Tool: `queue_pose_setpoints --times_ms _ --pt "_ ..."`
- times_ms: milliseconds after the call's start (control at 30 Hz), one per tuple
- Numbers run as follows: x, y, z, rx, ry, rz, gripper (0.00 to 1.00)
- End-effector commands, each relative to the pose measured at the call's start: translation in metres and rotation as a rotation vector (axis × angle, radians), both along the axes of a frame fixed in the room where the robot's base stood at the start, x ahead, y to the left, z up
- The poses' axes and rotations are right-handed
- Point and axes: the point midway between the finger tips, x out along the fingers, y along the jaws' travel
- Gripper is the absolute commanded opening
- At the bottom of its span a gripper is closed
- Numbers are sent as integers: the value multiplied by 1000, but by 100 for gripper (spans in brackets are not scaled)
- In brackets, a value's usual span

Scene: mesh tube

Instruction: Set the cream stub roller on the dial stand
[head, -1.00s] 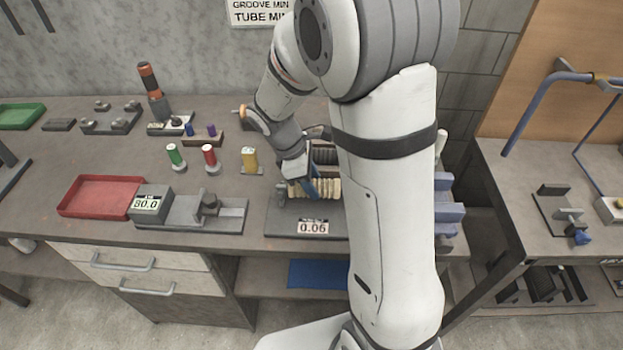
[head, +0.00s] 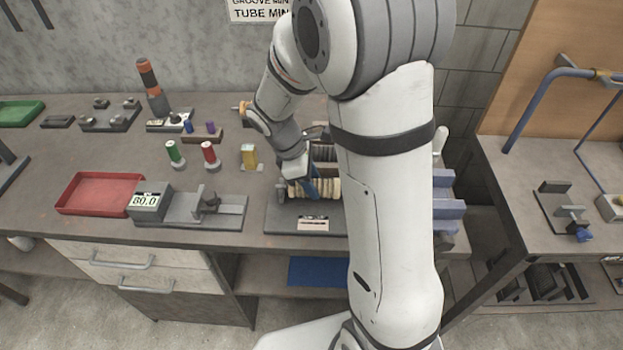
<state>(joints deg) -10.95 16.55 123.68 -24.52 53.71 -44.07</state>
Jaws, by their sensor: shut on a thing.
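The cream stub roller (head: 329,189), pale and ribbed, lies crosswise at the dark stand near the bench's front edge. My gripper (head: 309,192) reaches down from behind with blue fingers and is shut on the roller's middle. The dark stand (head: 278,220), which I take to be the dial stand, has a small display (head: 313,224) at its front with no number I can read. The roller's right end is partly hidden by my arm. I cannot tell whether the roller touches the stand or hangs just above it.
A rack of ribbed rollers (head: 325,153) stands behind, partly hidden by my arm. Left are a gauge (head: 150,202) reading 80.0, a red tray (head: 92,194), and green (head: 174,154), red (head: 209,155) and yellow (head: 249,156) pieces.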

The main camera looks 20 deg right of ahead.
Motion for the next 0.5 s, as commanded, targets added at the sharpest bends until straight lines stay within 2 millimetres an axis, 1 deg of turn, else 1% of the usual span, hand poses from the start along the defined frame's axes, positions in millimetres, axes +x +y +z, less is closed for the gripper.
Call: queue_pose_setpoints --times_ms 100,133,400,433,500 --pt "0 0 -2 0 0 0 11" --pt "0 0 -1 0 -1 0 46" --pt "0 0 -1 0 0 0 68" --pt "0 0 -1 0 0 0 70" --pt "0 0 -1 0 0 0 70"
